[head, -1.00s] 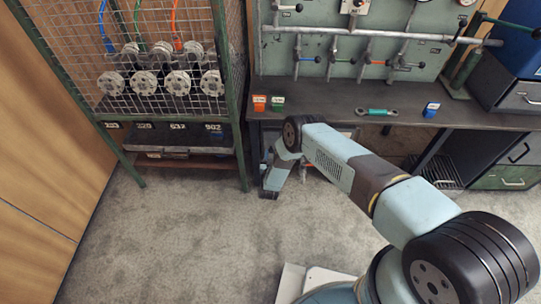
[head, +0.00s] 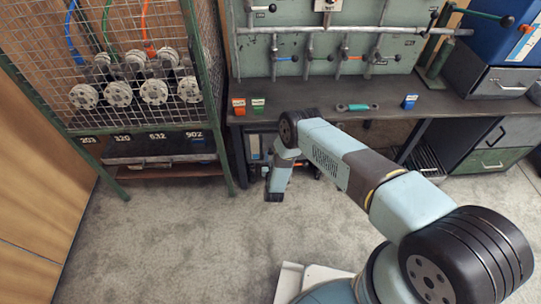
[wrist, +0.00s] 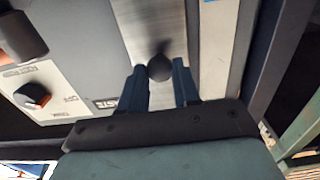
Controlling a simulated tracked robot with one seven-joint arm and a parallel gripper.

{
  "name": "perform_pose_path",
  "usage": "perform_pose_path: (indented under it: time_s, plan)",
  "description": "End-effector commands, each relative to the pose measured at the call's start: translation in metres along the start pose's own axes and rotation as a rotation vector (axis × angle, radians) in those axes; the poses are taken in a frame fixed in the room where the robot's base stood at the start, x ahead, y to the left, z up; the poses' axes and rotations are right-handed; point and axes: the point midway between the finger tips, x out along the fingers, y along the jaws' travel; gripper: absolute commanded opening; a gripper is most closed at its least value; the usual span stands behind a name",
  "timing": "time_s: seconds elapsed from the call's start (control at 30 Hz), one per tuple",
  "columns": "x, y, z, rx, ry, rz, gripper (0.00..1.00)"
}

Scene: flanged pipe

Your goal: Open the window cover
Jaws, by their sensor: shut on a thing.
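In the wrist view, a brushed metal plate (wrist: 150,22), which looks like the window cover, carries a round black knob (wrist: 160,67). The two fingers of my gripper (wrist: 160,82) stand on either side of the knob and are shut on it. The plate fills the gap beyond the fingers, and its far end is out of view. In the head view my arm bends down in front of the workbench, and my fingers and the cover cannot be made out there.
A pale panel with an orange and black switch (wrist: 32,95) and a large black knob (wrist: 22,38) lie left of my gripper. The workbench (head: 310,112) has small tags on it. A mesh cage (head: 140,60) stands left. The floor in front is clear.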

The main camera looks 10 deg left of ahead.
Motion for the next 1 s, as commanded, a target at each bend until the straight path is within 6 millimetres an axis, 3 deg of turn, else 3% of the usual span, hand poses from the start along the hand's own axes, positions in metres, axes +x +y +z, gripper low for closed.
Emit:
perform_pose_path:
  time_s: [0.33, 0.37, 0.6, 0.87, 1.0]
  plan:
    - [-0.002, -0.001, 0.000, 0.000, -0.001, -0.008, 0.00]
    - [-0.002, -0.001, 0.000, 0.000, -0.001, -0.008, 0.34]
    - [-0.003, -0.002, 0.000, 0.000, 0.000, -0.010, 0.56]
    - [-0.004, -0.003, 0.000, 0.000, -0.001, -0.010, 0.56]
    - [-0.013, -0.003, 0.001, -0.001, -0.003, -0.010, 0.56]
